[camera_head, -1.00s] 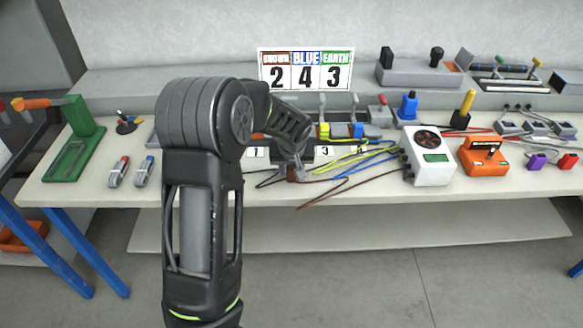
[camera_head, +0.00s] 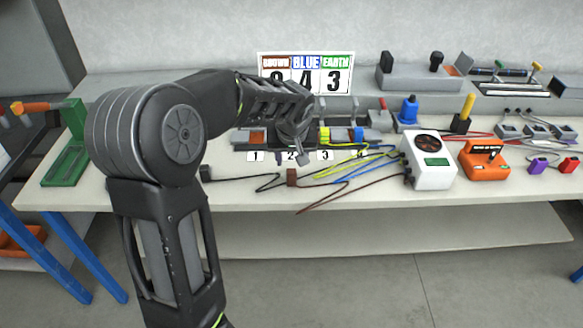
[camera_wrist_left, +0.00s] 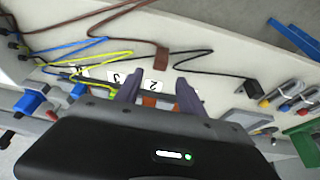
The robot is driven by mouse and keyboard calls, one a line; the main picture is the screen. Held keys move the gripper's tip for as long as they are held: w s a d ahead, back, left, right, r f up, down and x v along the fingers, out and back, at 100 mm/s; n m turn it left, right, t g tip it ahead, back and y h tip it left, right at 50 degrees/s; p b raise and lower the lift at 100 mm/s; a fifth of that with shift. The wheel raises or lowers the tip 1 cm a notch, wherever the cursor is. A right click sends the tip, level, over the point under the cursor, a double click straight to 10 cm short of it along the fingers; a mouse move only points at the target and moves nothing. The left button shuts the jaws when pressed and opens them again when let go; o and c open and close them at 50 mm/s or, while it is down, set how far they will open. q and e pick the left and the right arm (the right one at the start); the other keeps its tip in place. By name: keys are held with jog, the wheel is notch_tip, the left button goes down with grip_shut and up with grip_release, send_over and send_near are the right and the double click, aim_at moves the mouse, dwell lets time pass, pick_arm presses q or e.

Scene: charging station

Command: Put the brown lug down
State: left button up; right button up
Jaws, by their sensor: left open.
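The brown lug (camera_head: 292,177) looks like a small brown block, lying among the wires near the bench's front part. It also shows in the left wrist view (camera_wrist_left: 161,58), beyond my fingertips and apart from them. A dark wire runs up to it on the bench. My left gripper (camera_head: 301,158) is above the numbered terminal block (camera_head: 247,137), and its open, empty fingers (camera_wrist_left: 158,88) show in the wrist view. The gripper hides part of the terminal block. My right gripper is not in view.
Brown, blue and yellow-green wires (camera_head: 338,180) run to the white device (camera_head: 428,160) on the right. An orange device (camera_head: 483,160) stands beyond it. A sign reading 2 4 3 (camera_head: 333,80) stands behind. A green stand (camera_head: 70,160) is at the left.

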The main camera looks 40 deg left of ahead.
pick_arm(q)
jog(key=v, duration=0.3)
dwell(0.8)
jog(key=s+d+f+m+g+h, duration=0.1)
jog(key=s+d+f+m+h, duration=0.15)
jog(key=d+f, duration=0.85)
jog(key=s+d+f+m+g+h, duration=0.15)
jog(key=s+d+f, duration=0.25)
jog(key=d+f, duration=0.75)
jog(key=s+d+f+h, duration=0.1)
jog(key=s+d+f, duration=0.3)
jog(key=s+f, duration=0.2)
jog(key=s+d+f+m+h, duration=0.1)
jog(key=s+d+f, duration=0.4)
jog(key=s, duration=0.6)
jog(key=shift+s+d+f+m+h, duration=0.3)
jog(key=shift+f+h, duration=0.2)
jog(key=shift+f, duration=0.25)
jog(key=shift+w+g, duration=0.1)
jog(key=shift+g, duration=0.15)
